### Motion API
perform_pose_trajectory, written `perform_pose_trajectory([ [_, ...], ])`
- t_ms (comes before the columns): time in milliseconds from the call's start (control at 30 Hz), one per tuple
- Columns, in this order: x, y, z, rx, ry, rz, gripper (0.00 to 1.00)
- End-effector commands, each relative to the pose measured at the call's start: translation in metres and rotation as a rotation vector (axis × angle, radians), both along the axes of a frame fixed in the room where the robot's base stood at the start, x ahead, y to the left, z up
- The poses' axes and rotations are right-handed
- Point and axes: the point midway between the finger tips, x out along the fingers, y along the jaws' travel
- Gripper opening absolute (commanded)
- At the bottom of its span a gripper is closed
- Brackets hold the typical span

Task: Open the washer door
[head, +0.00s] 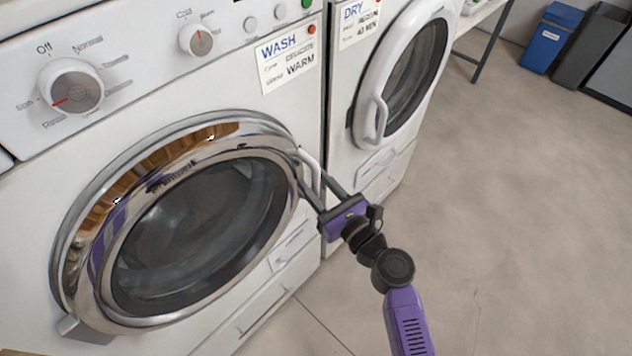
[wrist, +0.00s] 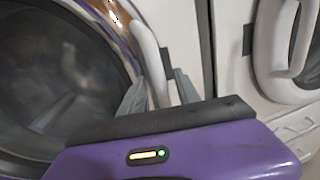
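The washer (head: 140,100) is the white machine on the left, with a "WASH" label. Its round chrome-rimmed door (head: 200,230) has dark glass; I see no clear gap at its edge. The white door handle (head: 310,172) is on the door's right side, and it also shows in the wrist view (wrist: 150,62). My gripper (head: 313,168) reaches the handle from the lower right. In the wrist view its two grey fingers (wrist: 160,90) are apart, with the handle between them. The left finger looks close to the handle; a gap shows at the right finger. Contact is unclear.
A dryer (head: 345,90) with a "DRY" label and a white-rimmed round door stands close on the right. A table leg (head: 488,48) and a blue bin (head: 547,40) stand farther back. The concrete floor (head: 500,200) at right is clear.

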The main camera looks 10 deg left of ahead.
Motion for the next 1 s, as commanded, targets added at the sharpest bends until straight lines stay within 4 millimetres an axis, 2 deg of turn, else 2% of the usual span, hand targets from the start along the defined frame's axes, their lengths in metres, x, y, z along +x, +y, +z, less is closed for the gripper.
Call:
perform_pose_trajectory([
  [267, 0.0016, 0.0014, 0.0004, 0.000, -0.001, 0.000, 0.39],
  [467, 0.0014, 0.0012, 0.0003, -0.001, -0.001, 0.000, 0.01],
  [500, 0.0014, 0.0012, 0.0003, -0.001, -0.001, 0.000, 0.00],
  [1000, 0.0013, 0.0012, 0.0002, -0.001, -0.001, 0.000, 0.00],
])
